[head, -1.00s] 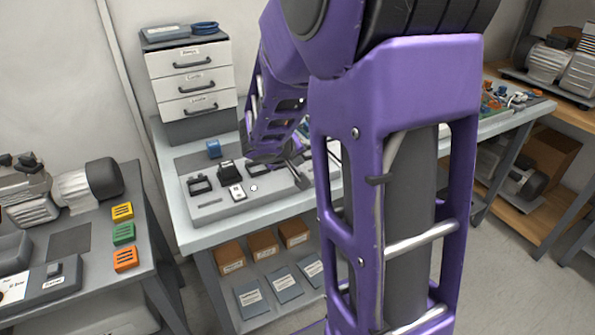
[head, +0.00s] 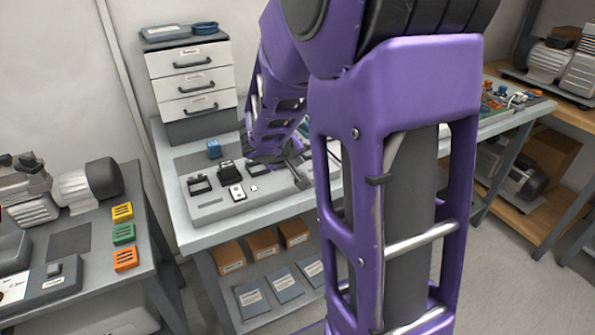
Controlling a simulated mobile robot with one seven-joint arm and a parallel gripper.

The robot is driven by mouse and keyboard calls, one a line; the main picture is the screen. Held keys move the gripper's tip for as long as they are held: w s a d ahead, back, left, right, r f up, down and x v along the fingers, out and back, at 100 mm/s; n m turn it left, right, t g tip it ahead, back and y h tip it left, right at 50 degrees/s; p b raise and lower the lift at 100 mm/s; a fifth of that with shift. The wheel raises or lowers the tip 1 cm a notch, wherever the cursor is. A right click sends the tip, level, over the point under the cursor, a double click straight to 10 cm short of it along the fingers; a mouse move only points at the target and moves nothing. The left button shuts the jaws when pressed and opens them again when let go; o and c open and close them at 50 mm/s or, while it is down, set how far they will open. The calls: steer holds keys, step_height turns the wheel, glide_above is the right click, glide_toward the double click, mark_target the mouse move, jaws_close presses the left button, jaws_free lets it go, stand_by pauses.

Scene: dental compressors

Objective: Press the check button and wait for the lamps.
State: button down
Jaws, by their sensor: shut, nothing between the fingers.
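On the middle bench, a grey board (head: 209,211) carries several small fixtures. A small white box (head: 237,192) with dark marks stands near its front edge; I cannot tell whether this is the check button. A small white spot (head: 254,188) lies just right of it. No lamp can be clearly made out. My purple arm reaches down over the board's right part. My gripper (head: 300,177) is at its lower end, small and partly hidden, low over the board and right of the white box. It looks shut and empty. I cannot tell whether it touches anything.
A drawer unit (head: 191,80) is behind. The left bench holds a compressor (head: 80,188) and yellow, green and orange blocks (head: 123,233). My arm hides the bench's right part.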

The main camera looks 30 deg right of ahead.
steer(key=shift+f, duration=0.2)
steer(key=shift+f, duration=0.25)
steer(key=shift+f, duration=0.5)
stand_by(0.9)
steer(key=shift+r+p, duration=0.4)
steer(key=shift+r, duration=0.5)
steer(key=shift+r+p, duration=1.6)
steer(key=shift+r, duration=0.95)
